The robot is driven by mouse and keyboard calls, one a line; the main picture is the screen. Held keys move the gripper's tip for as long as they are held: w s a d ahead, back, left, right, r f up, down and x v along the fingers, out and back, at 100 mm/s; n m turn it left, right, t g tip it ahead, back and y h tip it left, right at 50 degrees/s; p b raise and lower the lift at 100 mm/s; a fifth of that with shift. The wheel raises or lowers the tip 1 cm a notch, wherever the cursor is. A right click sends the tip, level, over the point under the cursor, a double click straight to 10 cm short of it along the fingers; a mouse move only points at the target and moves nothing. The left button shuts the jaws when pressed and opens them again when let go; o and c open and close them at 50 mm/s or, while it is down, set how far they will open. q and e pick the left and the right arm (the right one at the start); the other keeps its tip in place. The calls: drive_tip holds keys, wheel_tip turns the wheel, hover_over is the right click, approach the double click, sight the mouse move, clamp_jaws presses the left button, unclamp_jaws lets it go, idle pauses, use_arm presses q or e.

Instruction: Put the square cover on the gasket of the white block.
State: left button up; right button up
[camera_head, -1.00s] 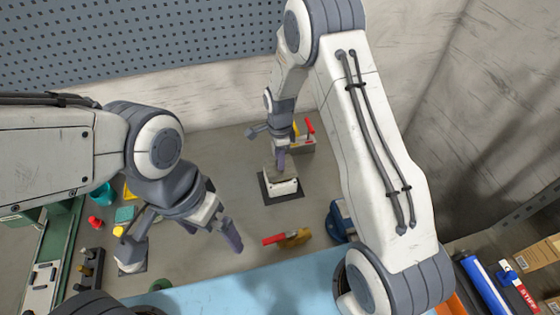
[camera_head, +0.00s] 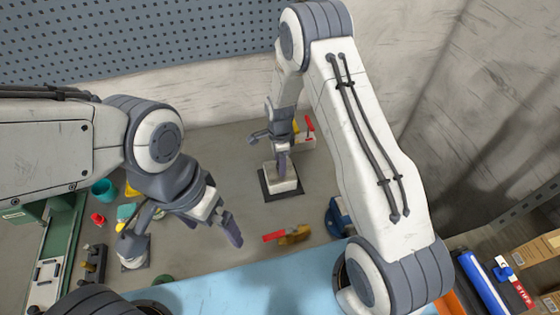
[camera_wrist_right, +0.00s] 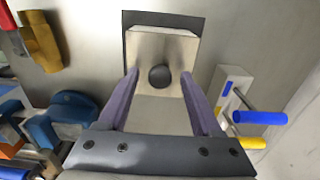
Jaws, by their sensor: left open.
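The white block (camera_head: 284,187) sits on a dark square mat (camera_head: 269,197) in the middle of the table. My right gripper (camera_head: 282,172) is directly above it, pointing down. My left gripper (camera_head: 213,227) is open and empty, to the left.
A brass piece with a red handle (camera_head: 290,236) lies in front of the block. A blue tool (camera_head: 338,218) is at right. A teal cup (camera_head: 103,190) and small parts crowd the left.

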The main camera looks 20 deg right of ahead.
drive_tip(key=shift+r, duration=0.15)
wheel_tip(320, 180, up, 12)
drive_tip(key=f+b, duration=0.1)
drive_tip(key=b, duration=0.3)
drive_tip(key=s+a+r+n, duration=0.4)
drive_tip(key=a+r, duration=0.1)
drive_tip(key=s+a+r+n, duration=0.2)
drive_tip(key=s+r+n, duration=0.1)
drive_tip(key=s+n, duration=0.7)
drive_tip(key=s+a+r+n+y, duration=0.1)
drive_tip(key=s+a+r+n, duration=0.1)
drive_tip(key=s+n, duration=0.9)
drive_tip(key=s, duration=0.4)
drive_tip(key=shift+s+a+r, duration=0.3)
drive_tip(key=shift+r, duration=0.1)
